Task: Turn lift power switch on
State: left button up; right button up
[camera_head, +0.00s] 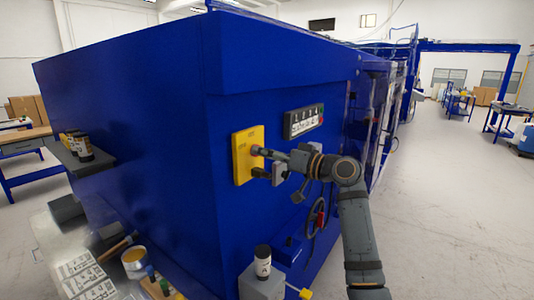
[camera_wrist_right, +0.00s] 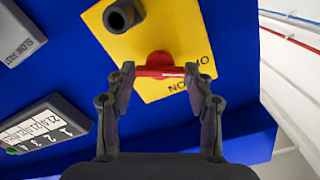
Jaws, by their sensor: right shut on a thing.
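A yellow switch plate (camera_head: 241,168) is on the blue machine's wall in the head view. It also shows in the right wrist view (camera_wrist_right: 185,30), with a red switch knob (camera_wrist_right: 158,66) and dark lettering. My right gripper (camera_head: 261,160) is at the plate. In the right wrist view its fingertips (camera_wrist_right: 160,71) close on both sides of the red knob, which lies crosswise between them. I cannot tell which marking the knob points at. A black round knob (camera_wrist_right: 122,15) stands on the same plate. My left gripper is not in view.
A black-framed panel with numbers (camera_head: 304,120) is right of the plate. A grey slow/fast box (camera_wrist_right: 20,38) sits beside it in the wrist view. A shelf with bottles (camera_head: 82,150) juts out at left. Bare floor (camera_head: 440,200) lies to the right.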

jog(key=m+p, duration=0.1)
jog(key=m, duration=0.2)
jog(key=shift+r+m, duration=0.15)
jog(key=shift+m, duration=0.25)
jog(key=m+p, duration=0.2)
jog(key=shift+m, duration=0.4)
jog(key=m+p, duration=0.2)
jog(key=m, duration=0.1)
jog(key=shift+m+p, duration=0.9)
jog(key=shift+m, duration=0.6)
jog(key=o, duration=1.2)
jog(key=shift+f, duration=0.2)
jog(key=shift+c, duration=0.2)
